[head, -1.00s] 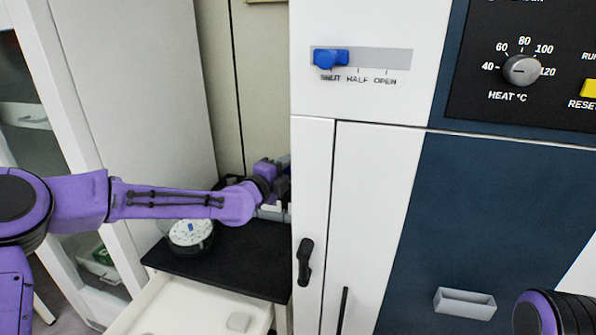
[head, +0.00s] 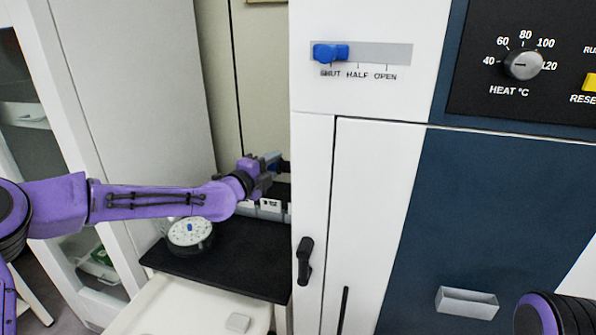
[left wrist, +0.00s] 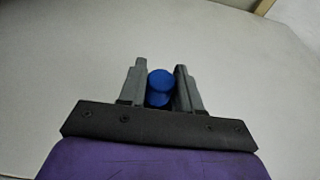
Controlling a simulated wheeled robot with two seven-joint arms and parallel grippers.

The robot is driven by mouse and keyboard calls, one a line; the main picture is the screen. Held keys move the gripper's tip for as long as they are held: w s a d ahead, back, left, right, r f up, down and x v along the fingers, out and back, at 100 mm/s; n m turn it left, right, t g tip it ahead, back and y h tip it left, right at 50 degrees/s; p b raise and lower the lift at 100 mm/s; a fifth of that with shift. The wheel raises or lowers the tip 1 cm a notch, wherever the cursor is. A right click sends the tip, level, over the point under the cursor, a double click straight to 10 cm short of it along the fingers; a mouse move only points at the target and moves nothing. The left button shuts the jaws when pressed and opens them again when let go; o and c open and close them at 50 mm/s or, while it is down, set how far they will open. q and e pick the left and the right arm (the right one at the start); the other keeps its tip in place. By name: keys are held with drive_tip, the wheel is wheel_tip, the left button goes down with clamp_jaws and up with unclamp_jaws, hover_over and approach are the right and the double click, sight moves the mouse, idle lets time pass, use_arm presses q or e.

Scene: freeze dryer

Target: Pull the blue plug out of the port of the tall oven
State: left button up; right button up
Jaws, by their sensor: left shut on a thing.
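The tall oven (head: 372,180) is the large white and dark blue cabinet on the right of the head view. My left gripper (head: 274,163) is beside its left side, above the black-topped bench. The left wrist view shows the left gripper (left wrist: 160,80) shut on the blue plug (left wrist: 160,82), which sits between the two grey fingers. The port is not visible, so I cannot see what the plug's far end touches. My right gripper is out of view.
A round white-faced dial device (head: 190,235) stands on the black bench top (head: 235,262), above an open white drawer (head: 190,305). Small white items (head: 268,206) stand at the bench's back. The oven front has a blue slider (head: 331,52) at SHUT and a black handle (head: 305,260).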

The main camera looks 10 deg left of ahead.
use_arm(q)
drive_tip(key=shift+a, duration=0.55)
drive_tip(key=shift+r, duration=0.1)
drive_tip(key=shift+s+r, duration=0.1)
drive_tip(key=shift+s, duration=0.25)
drive_tip(key=s+r+p, duration=0.2)
drive_tip(key=s, duration=0.9)
drive_tip(key=shift+s+a+r, duration=0.15)
drive_tip(key=shift+a+r, duration=0.05)
drive_tip(key=shift+r, duration=0.15)
